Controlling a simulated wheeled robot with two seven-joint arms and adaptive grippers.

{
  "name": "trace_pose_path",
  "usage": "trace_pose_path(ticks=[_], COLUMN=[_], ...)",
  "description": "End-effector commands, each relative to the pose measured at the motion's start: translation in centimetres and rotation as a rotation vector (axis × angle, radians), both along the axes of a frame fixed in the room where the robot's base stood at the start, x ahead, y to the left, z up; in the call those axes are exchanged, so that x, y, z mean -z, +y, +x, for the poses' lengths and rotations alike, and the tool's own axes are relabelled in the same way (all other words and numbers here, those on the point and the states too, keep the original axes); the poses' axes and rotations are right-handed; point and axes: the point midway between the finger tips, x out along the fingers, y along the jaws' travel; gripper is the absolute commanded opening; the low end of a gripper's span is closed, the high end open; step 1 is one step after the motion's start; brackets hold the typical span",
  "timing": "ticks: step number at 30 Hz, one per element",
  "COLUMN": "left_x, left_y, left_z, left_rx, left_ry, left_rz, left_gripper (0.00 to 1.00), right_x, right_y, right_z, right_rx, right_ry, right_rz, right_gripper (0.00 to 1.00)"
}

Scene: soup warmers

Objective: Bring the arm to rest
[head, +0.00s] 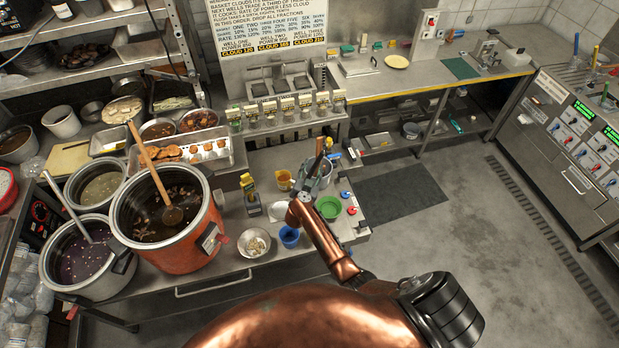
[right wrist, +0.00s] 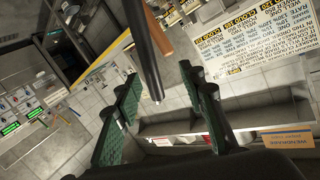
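My right arm reaches from the bottom of the head view toward the counter, and its gripper (head: 318,163) is above the counter's right part, near a green bowl (head: 329,207). In the right wrist view the two green-padded fingers (right wrist: 164,118) are wide apart, with no object clearly gripped between them. A dark rod (right wrist: 145,55) and a brown bar (right wrist: 158,30) come down from the top of that view; I cannot tell what they belong to. The gripper hides part of the containers behind it in the head view. My left gripper is not in view.
An orange soup warmer (head: 178,245) holds a wooden ladle (head: 152,172). A grey warmer (head: 80,275) stands left of it. A metal bowl (head: 254,243), a blue cup (head: 290,236) and a yellow-topped bottle (head: 250,197) are near my arm. Open floor (head: 450,215) lies right.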

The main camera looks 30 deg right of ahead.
Motion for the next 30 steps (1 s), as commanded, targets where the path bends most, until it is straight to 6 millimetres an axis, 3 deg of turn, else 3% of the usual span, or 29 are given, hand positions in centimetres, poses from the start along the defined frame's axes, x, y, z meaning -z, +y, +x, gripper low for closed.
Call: trace_pose_path(ticks=[6,13,25,28,30], left_x=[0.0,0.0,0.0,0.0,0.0], left_y=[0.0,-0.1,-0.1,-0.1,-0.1], left_z=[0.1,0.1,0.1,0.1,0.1], left_rx=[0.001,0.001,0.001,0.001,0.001], left_ry=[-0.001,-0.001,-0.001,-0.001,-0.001], left_rz=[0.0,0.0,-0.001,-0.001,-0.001], left_gripper=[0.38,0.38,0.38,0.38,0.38], right_x=[-0.8,-1.4,-1.9,-3.3,-5.5], right_y=[3.3,5.5,6.1,6.1,6.4], right_z=[-3.6,-6.0,-6.7,-6.4,-6.2], right_rx=[0.0,0.0,-0.004,-0.046,-0.115], right_ry=[-0.001,0.0,-0.008,-0.061,-0.136], right_rz=[0.004,0.001,-0.003,-0.032,-0.073], right_gripper=[0.37,0.37,0.37,0.37,0.37])
